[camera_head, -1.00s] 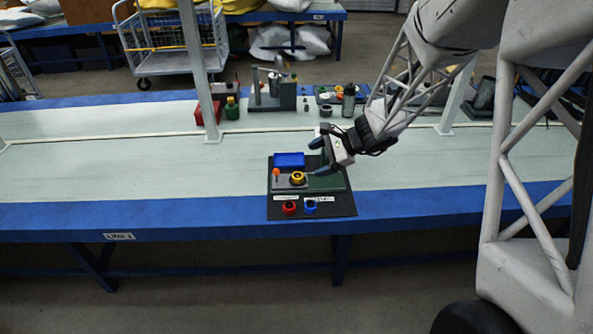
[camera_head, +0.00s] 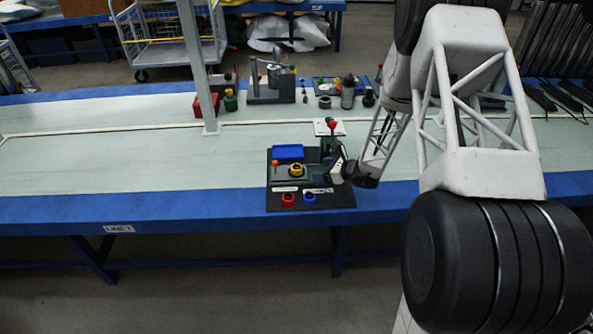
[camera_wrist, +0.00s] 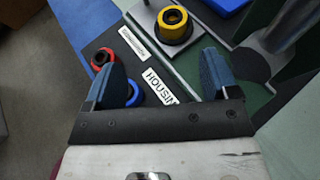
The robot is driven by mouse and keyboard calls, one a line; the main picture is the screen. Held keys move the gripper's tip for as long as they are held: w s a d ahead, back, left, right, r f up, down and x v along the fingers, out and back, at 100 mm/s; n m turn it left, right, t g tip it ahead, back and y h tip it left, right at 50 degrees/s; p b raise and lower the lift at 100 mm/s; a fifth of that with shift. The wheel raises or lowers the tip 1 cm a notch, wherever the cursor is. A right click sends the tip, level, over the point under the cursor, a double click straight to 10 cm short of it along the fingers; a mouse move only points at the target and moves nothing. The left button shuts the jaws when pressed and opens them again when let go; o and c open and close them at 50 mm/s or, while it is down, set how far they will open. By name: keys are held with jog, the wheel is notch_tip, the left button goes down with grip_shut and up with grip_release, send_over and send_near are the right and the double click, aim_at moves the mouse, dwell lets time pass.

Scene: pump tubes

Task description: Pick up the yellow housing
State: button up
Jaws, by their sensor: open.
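The yellow housing (camera_head: 296,170) is a ring with a dark centre, seated on a small grey block on the black board. In the wrist view, the yellow housing (camera_wrist: 172,18) stands at the top, beyond my fingers and apart from them. My gripper (camera_head: 327,166) is just right of it in the head view. In the wrist view my gripper (camera_wrist: 160,65) has two blue fingers spread apart, with nothing held between them. A label reading "HOUSIN", partly cut off, shows between the fingers.
The black board (camera_head: 340,199) also bears a red ring (camera_head: 288,199), a blue ring (camera_head: 309,198) and a blue tray (camera_head: 288,152). A red-topped post (camera_head: 332,126) stands behind my gripper. Other equipment lines the table's back. The table left of the board is clear.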

jog(key=shift+w+d+f+m+t, duration=0.3)
jog(key=shift+w+d+f, duration=0.15)
jog(key=shift+f, duration=0.2)
jog(key=shift+a, duration=0.1)
send_near(296, 166)
jog(key=shift+x, duration=1.4)
jog(key=shift+a+f, duration=0.2)
jog(key=shift+f, duration=0.05)
jog(key=shift+x, duration=2.55)
jog(key=shift+w+r, duration=0.1)
jog(key=shift+c, duration=0.4)
jog(key=c, duration=1)
